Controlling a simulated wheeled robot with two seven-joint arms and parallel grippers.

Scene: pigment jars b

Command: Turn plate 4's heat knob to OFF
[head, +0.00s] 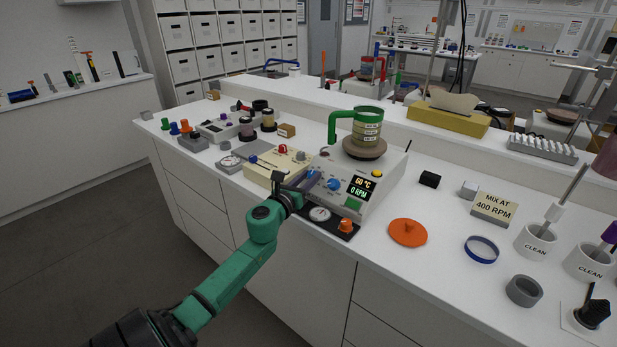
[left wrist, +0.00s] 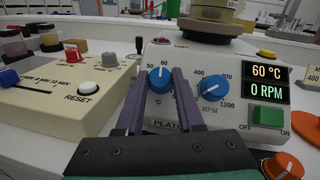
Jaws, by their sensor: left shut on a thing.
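The hotplate (head: 352,207) stands on the bench with a green-handled jug (head: 366,126) on its round top. Its display (left wrist: 265,82) reads 60 °C and 0 RPM. The blue heat knob (left wrist: 160,80), marked °C, is on the left of its front panel. The blue RPM knob (left wrist: 213,85) is just to its right. My left gripper (left wrist: 160,86) is shut on the heat knob, one finger on each side. In the head view the left gripper (head: 306,181) covers most of that knob. The plate's number is hidden behind the gripper in the wrist view.
A cream timer box (left wrist: 62,92) with a RESET button stands close on the left. A green switch (left wrist: 270,117) is at the panel's lower right. An orange knob (head: 346,225) and a dial are on a black strip in front. An orange lid (head: 408,232) lies to the right.

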